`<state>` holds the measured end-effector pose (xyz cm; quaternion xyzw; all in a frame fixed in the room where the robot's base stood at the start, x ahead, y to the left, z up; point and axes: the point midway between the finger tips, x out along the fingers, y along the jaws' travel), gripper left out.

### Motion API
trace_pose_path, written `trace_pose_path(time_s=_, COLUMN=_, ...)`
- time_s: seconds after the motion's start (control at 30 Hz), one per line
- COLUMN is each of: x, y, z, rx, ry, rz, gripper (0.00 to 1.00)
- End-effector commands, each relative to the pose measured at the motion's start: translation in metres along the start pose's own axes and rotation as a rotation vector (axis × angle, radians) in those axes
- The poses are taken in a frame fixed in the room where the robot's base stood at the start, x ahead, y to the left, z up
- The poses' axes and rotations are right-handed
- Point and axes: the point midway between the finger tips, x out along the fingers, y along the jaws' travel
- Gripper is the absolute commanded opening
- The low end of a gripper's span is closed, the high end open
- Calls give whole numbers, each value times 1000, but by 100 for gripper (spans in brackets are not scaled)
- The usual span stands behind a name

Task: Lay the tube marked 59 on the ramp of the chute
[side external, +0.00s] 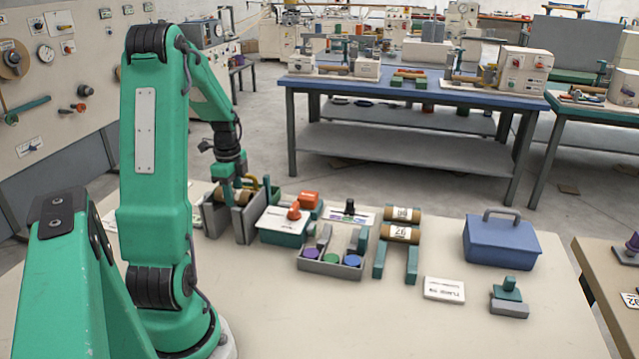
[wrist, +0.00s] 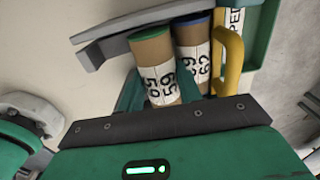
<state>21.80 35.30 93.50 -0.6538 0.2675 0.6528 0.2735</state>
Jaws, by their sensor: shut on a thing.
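In the side view my gripper (side external: 238,184) is low at the grey upright holder (side external: 244,222), and fingers and holder partly hide the tube. A blue-rimmed tube, apparently marked 62 (wrist: 194,62), lies close beside it. A teal stand with two sloping rails (side external: 412,266), apparently the chute's ramp, bears two brown tubes (side external: 401,233) near its upper end.
Right of the holder stand a white-topped teal box with an orange knob (side external: 283,226) and a grey tray of coloured discs (side external: 330,266). A blue toolbox (side external: 501,243), a white card (side external: 444,290) and a small teal-grey block (side external: 509,299) are farther right. The table front is clear.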

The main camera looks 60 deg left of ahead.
Motion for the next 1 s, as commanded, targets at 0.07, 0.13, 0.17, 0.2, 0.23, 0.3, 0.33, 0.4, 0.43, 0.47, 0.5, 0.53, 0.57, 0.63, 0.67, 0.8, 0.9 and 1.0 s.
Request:
trace_pose_path(time_s=0.07, x=3, y=0, z=0, rx=0, ry=0, rz=1, gripper=14)
trace_pose_path(time_s=0.13, x=4, y=0, z=0, rx=0, ry=0, rz=2, gripper=14)
trace_pose_path(time_s=0.17, x=5, y=0, z=0, rx=0, ry=0, rz=2, gripper=14)
trace_pose_path(time_s=0.2, x=5, y=0, z=0, rx=0, ry=0, rz=1, gripper=14)
trace_pose_path(time_s=0.23, x=5, y=0, z=0, rx=0, ry=0, rz=1, gripper=14)
trace_pose_path(time_s=0.3, x=5, y=0, z=0, rx=0, ry=0, rz=1, gripper=43)
trace_pose_path(time_s=0.33, x=5, y=0, z=0, rx=0, ry=0, rz=1, gripper=44)
trace_pose_path(time_s=0.4, x=5, y=0, z=0, rx=1, ry=0, rz=0, gripper=44)
trace_pose_path(time_s=0.43, x=5, y=0, z=0, rx=1, ry=0, rz=0, gripper=44)
trace_pose_path(time_s=0.47, x=5, y=0, z=0, rx=1, ry=0, rz=0, gripper=44)
trace_pose_path(time_s=0.5, x=5, y=0, z=0, rx=1, ry=0, rz=-1, gripper=44)
trace_pose_path(time_s=0.53, x=5, y=-1, z=0, rx=1, ry=0, rz=-1, gripper=44)
trace_pose_path(time_s=0.57, x=5, y=-1, z=0, rx=1, ry=0, rz=-1, gripper=44)
trace_pose_path(time_s=0.63, x=4, y=-1, z=0, rx=1, ry=-1, rz=-3, gripper=44)
trace_pose_path(time_s=0.67, x=3, y=-1, z=0, rx=1, ry=-1, rz=-3, gripper=44)
trace_pose_path(time_s=0.8, x=-6, y=-2, z=0, rx=2, ry=-2, rz=-7, gripper=44)
trace_pose_path(time_s=0.9, x=-16, y=-3, z=0, rx=2, ry=-2, rz=-9, gripper=44)
trace_pose_path(time_s=1.0, x=-29, y=-2, z=0, rx=1, ry=-2, rz=-8, gripper=44)
